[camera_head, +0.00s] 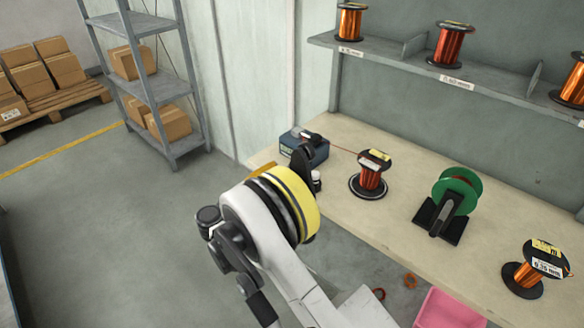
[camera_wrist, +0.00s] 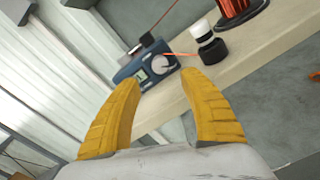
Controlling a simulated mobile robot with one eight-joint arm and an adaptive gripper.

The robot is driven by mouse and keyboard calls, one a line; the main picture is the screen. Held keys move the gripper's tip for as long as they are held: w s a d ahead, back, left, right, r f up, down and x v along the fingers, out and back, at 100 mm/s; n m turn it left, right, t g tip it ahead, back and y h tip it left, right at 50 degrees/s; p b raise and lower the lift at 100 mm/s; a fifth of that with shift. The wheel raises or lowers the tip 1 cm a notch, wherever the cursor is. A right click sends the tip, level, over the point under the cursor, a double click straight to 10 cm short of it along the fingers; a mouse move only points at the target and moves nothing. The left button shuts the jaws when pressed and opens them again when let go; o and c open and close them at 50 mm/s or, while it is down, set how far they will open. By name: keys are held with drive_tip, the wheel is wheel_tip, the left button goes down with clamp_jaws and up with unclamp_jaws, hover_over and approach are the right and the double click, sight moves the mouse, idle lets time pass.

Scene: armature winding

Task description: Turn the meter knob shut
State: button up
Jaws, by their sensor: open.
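The meter is a blue-grey box (camera_head: 304,148) at the far left end of the bench, with a black part on top. In the wrist view the meter (camera_wrist: 128,71) shows a small display and a pale round knob (camera_wrist: 160,65) on its face. My gripper (camera_wrist: 160,78) has its two yellow fingers spread, with nothing between them. The meter face appears between and beyond the fingertips, seemingly apart from them. In the head view my wrist hides most of the gripper, and the knob cannot be made out. I cannot tell the knob's setting.
A small black-and-white cylinder (camera_wrist: 209,42) stands close to the meter. A copper wire spool (camera_head: 371,177), a green reel on a black stand (camera_head: 456,195) and another spool (camera_head: 535,268) stand along the bench (camera_head: 400,170). A thin wire runs toward the meter. A pink bin (camera_head: 450,308) is below.

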sight(298, 163)
drive_tip(key=v, duration=0.2)
drive_tip(key=shift+s+a, duration=0.25)
drive_tip(key=shift+s, duration=0.05)
drive_tip(key=w+d+n, duration=0.1)
drive_tip(key=w+d, duration=0.1)
drive_tip(key=w, duration=0.1)
drive_tip(key=w+d+n, duration=0.1)
drive_tip(key=w+d, duration=0.2)
drive_tip(key=w+d+n, duration=0.1)
drive_tip(key=w+d, duration=0.1)
drive_tip(key=w, duration=0.1)
drive_tip(key=shift+w+d+n, duration=0.3)
drive_tip(key=shift+d, duration=0.05)
